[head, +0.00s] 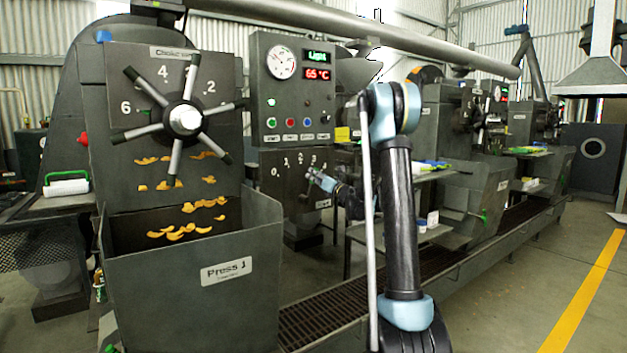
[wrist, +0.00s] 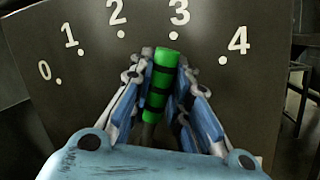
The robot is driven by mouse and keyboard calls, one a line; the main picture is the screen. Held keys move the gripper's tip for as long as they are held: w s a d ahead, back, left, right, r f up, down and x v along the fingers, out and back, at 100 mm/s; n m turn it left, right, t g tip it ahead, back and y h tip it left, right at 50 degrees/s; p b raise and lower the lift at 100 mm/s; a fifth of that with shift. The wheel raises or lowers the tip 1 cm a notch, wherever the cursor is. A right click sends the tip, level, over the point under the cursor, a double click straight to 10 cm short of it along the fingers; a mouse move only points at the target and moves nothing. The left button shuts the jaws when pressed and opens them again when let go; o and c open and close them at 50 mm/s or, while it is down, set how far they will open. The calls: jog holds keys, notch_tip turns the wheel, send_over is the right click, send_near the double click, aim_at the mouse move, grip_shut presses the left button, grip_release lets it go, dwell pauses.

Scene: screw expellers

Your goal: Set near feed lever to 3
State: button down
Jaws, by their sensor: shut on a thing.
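The near feed lever has a green grip with black bands (wrist: 164,75), seen in the wrist view. It stands almost upright on a dark dial plate (wrist: 90,85) marked 0 to 4. Its tip lies just below the dot for 3 (wrist: 179,12), slightly to its left, and well right of the dot for 2 (wrist: 116,12). My gripper (wrist: 163,82) has its two fingers closed on the sides of the green grip. In the head view my gripper (head: 317,179) is at the plate under the control panel; the lever is mostly hidden there.
The control panel (head: 292,90) with a gauge and a 65 °C display is above the plate. The choke wheel (head: 185,119) and the Press 1 bin (head: 200,290) stand to the left. Open floor with a yellow line (head: 585,290) lies to the right.

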jog(key=c, duration=1.8)
grip_release()
jog(key=shift+s, duration=0.1)
jog(key=v, duration=1.2)
